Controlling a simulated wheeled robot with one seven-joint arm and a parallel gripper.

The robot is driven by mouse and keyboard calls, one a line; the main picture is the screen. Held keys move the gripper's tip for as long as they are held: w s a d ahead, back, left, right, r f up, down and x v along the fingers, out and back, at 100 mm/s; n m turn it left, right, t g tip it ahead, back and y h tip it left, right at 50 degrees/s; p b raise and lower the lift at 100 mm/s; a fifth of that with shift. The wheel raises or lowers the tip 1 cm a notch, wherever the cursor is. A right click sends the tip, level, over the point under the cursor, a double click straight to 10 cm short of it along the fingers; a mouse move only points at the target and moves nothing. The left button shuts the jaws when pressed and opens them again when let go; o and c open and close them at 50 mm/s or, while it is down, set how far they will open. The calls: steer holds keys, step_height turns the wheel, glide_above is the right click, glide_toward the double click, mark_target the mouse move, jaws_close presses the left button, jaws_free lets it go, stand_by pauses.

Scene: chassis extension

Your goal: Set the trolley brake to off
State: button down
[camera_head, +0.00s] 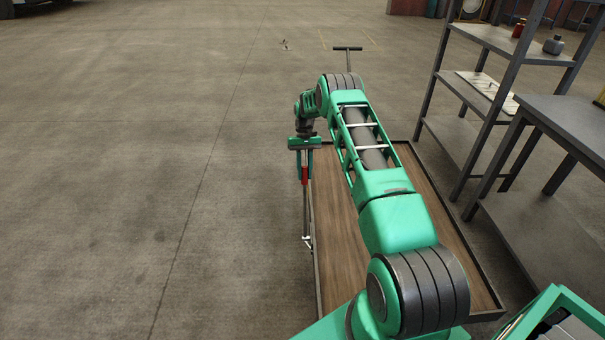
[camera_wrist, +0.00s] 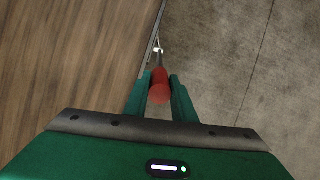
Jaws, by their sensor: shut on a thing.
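The trolley (camera_head: 425,205) has a flat wooden bed with a dark metal rim, and my arm crosses above it. The brake lever (camera_head: 305,175) has a red grip and a thin metal rod running down along the trolley's left side to a pivot near the rim. My gripper (camera_head: 304,160) points down beside that left edge, shut on the red grip. In the wrist view the red grip (camera_wrist: 159,88) sits between the two green fingers, with its rounded end towards the camera. The wooden bed (camera_wrist: 70,60) lies left of it there. The lever's lower end is small and partly hidden.
A T-shaped trolley handle (camera_head: 347,49) rises at the far end. A metal shelf rack (camera_head: 490,95) and a dark table (camera_head: 570,120) stand close on the right. The concrete floor (camera_head: 120,180) on the left is clear.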

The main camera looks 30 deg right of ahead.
steer(key=shift+s+f, duration=0.15)
steer(key=shift+f, duration=0.05)
steer(key=c, duration=1.5)
jaws_free()
steer(key=v, duration=1.1)
steer(key=shift+w+f, duration=0.1)
steer(key=shift+w, duration=0.15)
